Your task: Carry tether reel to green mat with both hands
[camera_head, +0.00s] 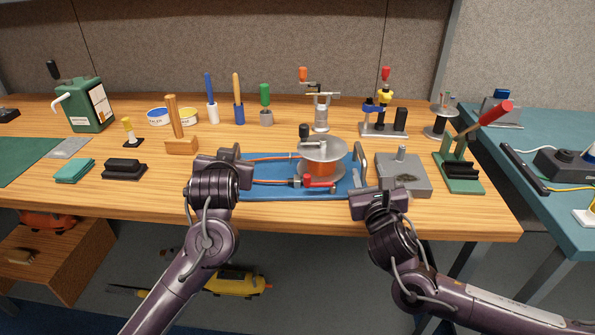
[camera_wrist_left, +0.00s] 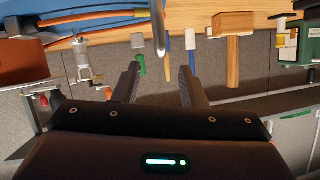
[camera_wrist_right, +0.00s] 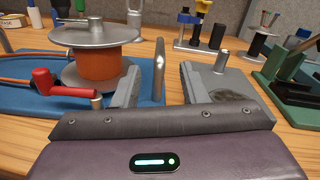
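The tether reel (camera_head: 322,168) is an orange drum between grey flanges, with a red crank, on a blue tray (camera_head: 270,187) with a metal handle at each end. The green mat (camera_head: 22,160) lies at the far left of the bench. My left gripper (camera_head: 228,165) is at the tray's left end; in the left wrist view the left handle (camera_wrist_left: 159,40) shows between its spread fingers (camera_wrist_left: 158,90). My right gripper (camera_head: 377,195) is at the tray's right end, open; the right handle (camera_wrist_right: 159,72) shows between its fingers (camera_wrist_right: 163,88). Neither grips a handle.
A grey block with a peg (camera_head: 403,177) stands close right of the tray, partly behind my right gripper. A wooden mallet (camera_head: 181,145), a black block (camera_head: 124,169) and teal cloths (camera_head: 75,171) lie between tray and mat. Several tools stand behind the reel.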

